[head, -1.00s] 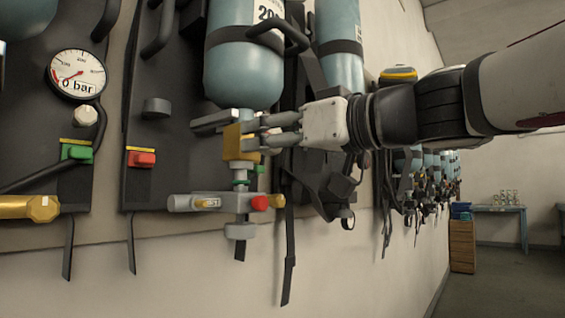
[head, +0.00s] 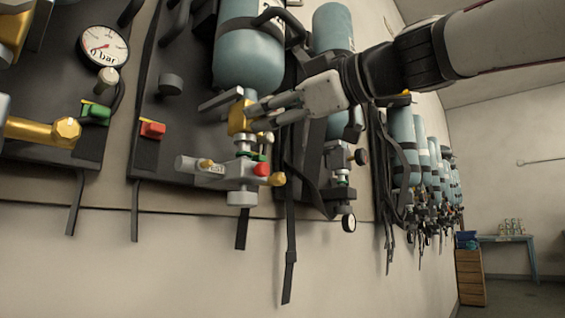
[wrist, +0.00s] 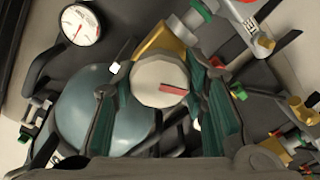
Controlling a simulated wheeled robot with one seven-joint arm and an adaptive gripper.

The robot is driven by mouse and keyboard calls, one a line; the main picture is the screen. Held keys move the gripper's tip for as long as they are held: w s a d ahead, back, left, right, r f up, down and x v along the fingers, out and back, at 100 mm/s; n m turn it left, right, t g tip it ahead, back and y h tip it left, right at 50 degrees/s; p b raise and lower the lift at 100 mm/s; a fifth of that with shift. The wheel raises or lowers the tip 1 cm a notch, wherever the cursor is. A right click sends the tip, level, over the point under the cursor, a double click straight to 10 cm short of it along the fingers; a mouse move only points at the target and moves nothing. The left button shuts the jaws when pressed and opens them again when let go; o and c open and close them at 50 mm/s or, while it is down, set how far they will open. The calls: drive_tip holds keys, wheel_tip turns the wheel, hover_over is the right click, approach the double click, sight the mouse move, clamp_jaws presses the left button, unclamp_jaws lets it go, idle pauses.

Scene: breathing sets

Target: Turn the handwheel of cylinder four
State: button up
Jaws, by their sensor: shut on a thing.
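A teal cylinder (head: 250,55) hangs on its dark backplate, with a brass valve block (head: 238,114) below its neck. My gripper (head: 262,113) reaches in from the right at the side of this block. In the wrist view the round pale handwheel (wrist: 155,80), with a red mark on its face, sits between my two green-padded fingers (wrist: 165,105). The fingers are shut on its rim. In the head view the fingers hide the handwheel. The cylinder also fills the lower left of the wrist view (wrist: 95,110). I cannot read a number four on it.
A grey test fitting (head: 225,172) with a red knob sits just below the valve. A 0 bar gauge (head: 103,45) and a brass fitting (head: 40,131) are at left. A neighbouring cylinder (head: 332,28) hangs close on the right. Loose straps (head: 289,240) hang below; the wall beneath is clear.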

drive_tip(key=n, duration=0.6)
drive_tip(key=shift+f+n, duration=0.1)
drive_tip(key=shift+n, duration=0.2)
drive_tip(key=n, duration=0.6)
idle(0.4)
drive_tip(key=o, duration=1.2)
drive_tip(key=shift+c, duration=0.2)
drive_tip(key=v, duration=1.2)
